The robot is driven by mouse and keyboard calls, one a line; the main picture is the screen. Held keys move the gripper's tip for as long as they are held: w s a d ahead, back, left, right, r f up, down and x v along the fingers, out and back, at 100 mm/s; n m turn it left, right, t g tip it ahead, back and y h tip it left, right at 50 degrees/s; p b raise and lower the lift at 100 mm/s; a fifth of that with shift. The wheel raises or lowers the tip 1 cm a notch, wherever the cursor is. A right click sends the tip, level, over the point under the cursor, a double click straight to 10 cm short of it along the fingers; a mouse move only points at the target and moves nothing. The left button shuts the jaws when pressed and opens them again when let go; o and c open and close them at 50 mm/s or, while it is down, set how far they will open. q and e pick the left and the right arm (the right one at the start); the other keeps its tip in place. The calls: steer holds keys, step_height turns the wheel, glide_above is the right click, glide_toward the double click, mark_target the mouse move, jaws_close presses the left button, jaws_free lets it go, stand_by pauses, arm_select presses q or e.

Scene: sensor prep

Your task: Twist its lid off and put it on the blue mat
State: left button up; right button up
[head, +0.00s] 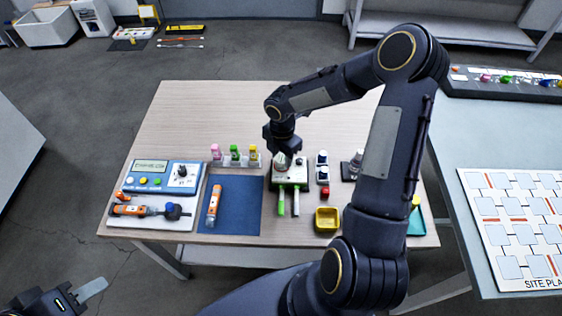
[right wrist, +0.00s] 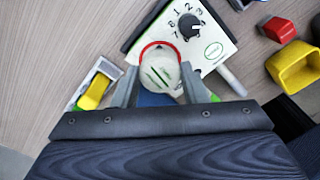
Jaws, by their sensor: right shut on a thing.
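My right gripper (head: 281,152) reaches down over the device with a dial (head: 292,181), right of the blue mat (head: 238,222). In the right wrist view its fingers (right wrist: 160,85) are shut on a white rounded lid-like thing (right wrist: 159,66) with dark green marks and a red ring at its far edge. Whether it is joined to anything below is hidden. An orange and white tube (head: 214,203) lies on the left part of the mat; the rest of the mat is bare. My left gripper (head: 92,288) is at the bottom left, off the table; its opening is unclear.
A blue meter (head: 152,166) and a tray with an orange tool (head: 130,211) stand left of the mat. A rack of small coloured bottles (head: 235,154) is behind it. A yellow bin (head: 326,220) and red block (head: 325,191) lie right of the device.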

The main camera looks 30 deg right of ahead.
mark_target(282, 158)
steer(key=shift+r+p, duration=0.35)
steer(key=shift+r, duration=0.15)
stand_by(0.4)
steer(key=shift+r+p, duration=1.25)
steer(key=shift+r, duration=0.2)
